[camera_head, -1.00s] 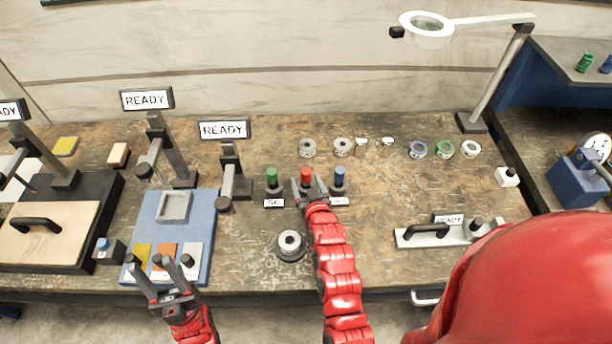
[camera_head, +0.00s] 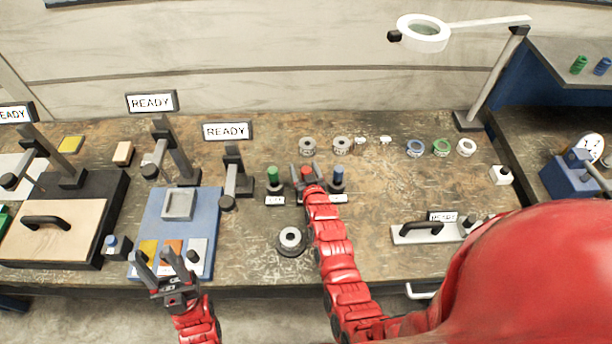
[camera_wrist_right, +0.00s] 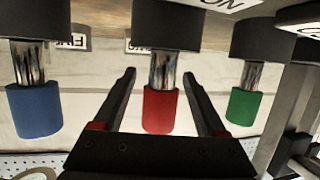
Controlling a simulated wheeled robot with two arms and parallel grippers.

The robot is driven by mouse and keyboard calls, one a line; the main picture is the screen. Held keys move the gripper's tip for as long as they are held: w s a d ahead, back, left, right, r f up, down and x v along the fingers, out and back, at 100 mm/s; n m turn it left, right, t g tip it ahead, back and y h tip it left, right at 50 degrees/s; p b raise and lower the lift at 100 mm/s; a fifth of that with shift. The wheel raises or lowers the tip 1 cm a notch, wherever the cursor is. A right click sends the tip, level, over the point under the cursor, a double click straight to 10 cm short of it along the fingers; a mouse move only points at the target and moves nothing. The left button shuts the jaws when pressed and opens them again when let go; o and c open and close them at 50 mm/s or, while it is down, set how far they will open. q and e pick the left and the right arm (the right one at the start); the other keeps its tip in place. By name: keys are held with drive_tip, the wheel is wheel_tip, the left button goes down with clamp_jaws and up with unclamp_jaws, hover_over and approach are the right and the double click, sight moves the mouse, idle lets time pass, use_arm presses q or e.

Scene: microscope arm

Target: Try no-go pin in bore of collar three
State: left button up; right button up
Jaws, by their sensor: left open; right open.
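A red-handled pin (camera_head: 307,172) stands between a green-handled pin (camera_head: 272,174) and a blue-handled pin (camera_head: 338,174) in dark holders. My right gripper (camera_head: 307,168) is open, with its fingers on either side of the red handle. In the right wrist view the red handle (camera_wrist_right: 159,112) sits between the open fingers (camera_wrist_right: 159,76), with gaps visible on both sides. A grey collar (camera_head: 290,237) sits on a dark round base in front of the pins. Two grey collars (camera_head: 307,146) (camera_head: 341,144) stand farther back. My left gripper (camera_head: 163,256) is open and empty near the blue tray's front edge.
The blue tray (camera_head: 152,216) with coloured pads lies left of the collar base. Stands with READY signs (camera_head: 226,131) rise behind it. A handled white fixture (camera_head: 430,236) lies front right. The centre-right tabletop is clear.

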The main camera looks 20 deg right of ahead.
clamp_jaws()
idle(0.3)
drive_tip(key=shift+r, duration=0.1)
